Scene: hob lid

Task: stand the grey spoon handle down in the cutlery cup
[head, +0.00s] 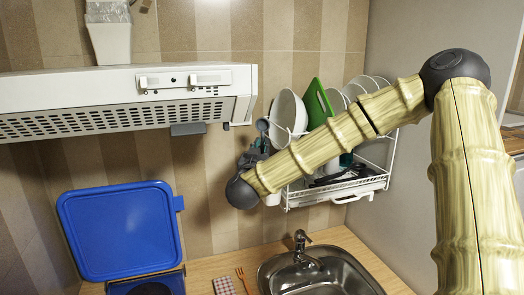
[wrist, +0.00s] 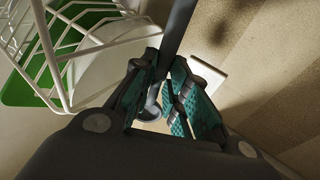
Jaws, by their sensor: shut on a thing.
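The grey spoon (head: 262,125) shows in the head view with its rounded end up, just above my gripper (head: 251,157), in front of the tiled wall. In the wrist view my gripper (wrist: 165,88) is shut on a dark grey shaft of the spoon (wrist: 178,30), which runs out of the top of the picture. A small white object (head: 272,198), perhaps the cutlery cup, shows beside my wrist at the rack's left end; my arm hides much of it. I cannot tell whether the spoon touches it.
The white dish rack (head: 340,188) holds a white bowl (head: 287,112), a green board (head: 317,103) and plates. The range hood (head: 120,105) is at upper left. Below are a blue lid (head: 120,230), a fork (head: 243,280) and the sink (head: 325,278).

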